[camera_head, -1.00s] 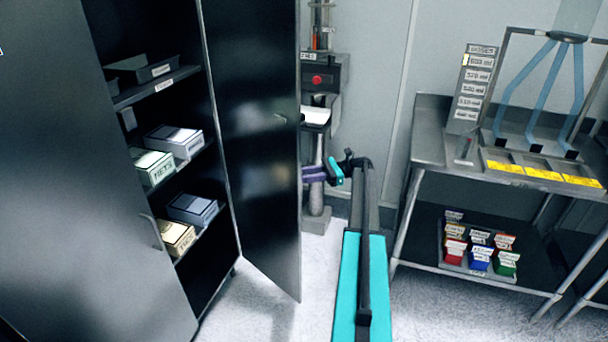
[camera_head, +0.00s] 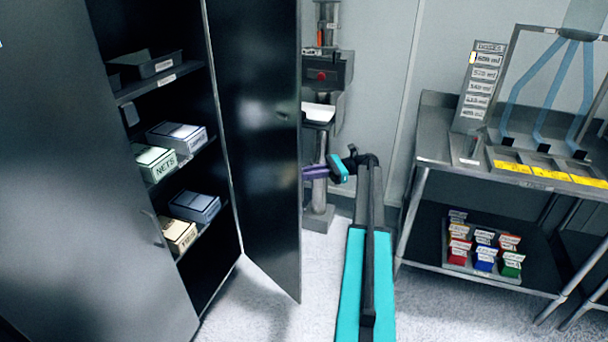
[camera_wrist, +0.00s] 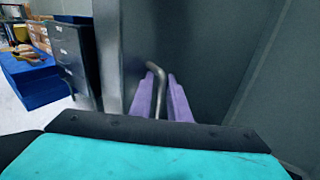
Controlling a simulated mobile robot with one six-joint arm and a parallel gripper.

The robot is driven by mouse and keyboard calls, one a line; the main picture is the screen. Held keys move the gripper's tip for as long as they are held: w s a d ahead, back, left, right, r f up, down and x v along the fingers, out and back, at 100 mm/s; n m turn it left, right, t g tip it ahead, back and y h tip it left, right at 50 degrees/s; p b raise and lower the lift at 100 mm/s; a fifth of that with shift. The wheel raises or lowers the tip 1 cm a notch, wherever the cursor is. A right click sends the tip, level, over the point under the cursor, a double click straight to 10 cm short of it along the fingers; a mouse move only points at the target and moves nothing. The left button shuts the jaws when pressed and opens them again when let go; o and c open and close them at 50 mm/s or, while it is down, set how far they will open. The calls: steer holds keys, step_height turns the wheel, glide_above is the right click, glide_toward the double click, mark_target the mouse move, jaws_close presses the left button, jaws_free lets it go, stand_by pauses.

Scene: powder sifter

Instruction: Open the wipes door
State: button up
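The dark cabinet has a door (camera_head: 258,150) standing swung out on its right side, with its inner face towards the head camera. No label naming wipes is readable on it. My gripper (camera_head: 312,172) is beside the door's outer face, partly hidden by the door's free edge. In the wrist view my gripper's purple fingers (camera_wrist: 161,92) stand apart on either side of a bent metal handle (camera_wrist: 160,88) on a dark door face. Slim gaps seem to show between the handle and the fingers.
The cabinet's left door (camera_head: 80,200) is closed, with its own handle (camera_head: 153,228). Shelves hold several labelled boxes, including one marked NETS (camera_head: 156,163). A machine with a red button (camera_head: 322,76) stands behind the door. A metal table (camera_head: 432,150) stands at right.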

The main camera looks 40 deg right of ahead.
mark_target(299, 179)
steer(key=s+r+p, duration=0.1)
steer(key=p, duration=0.1)
steer(key=s+a+r+p, duration=0.1)
steer(key=p, duration=0.2)
steer(key=s+a+r+p, duration=0.1)
steer(key=s+p, duration=0.1)
steer(key=p, duration=0.1)
steer(key=shift+s, duration=0.1)
steer(key=s+p, duration=0.1)
steer(key=p, duration=0.2)
steer(key=shift+a, duration=0.35)
steer(key=p, duration=0.2)
steer(key=shift+s+a+r+p, duration=0.1)
steer(key=shift+s+a+p, duration=0.1)
steer(key=shift+s+p, duration=0.2)
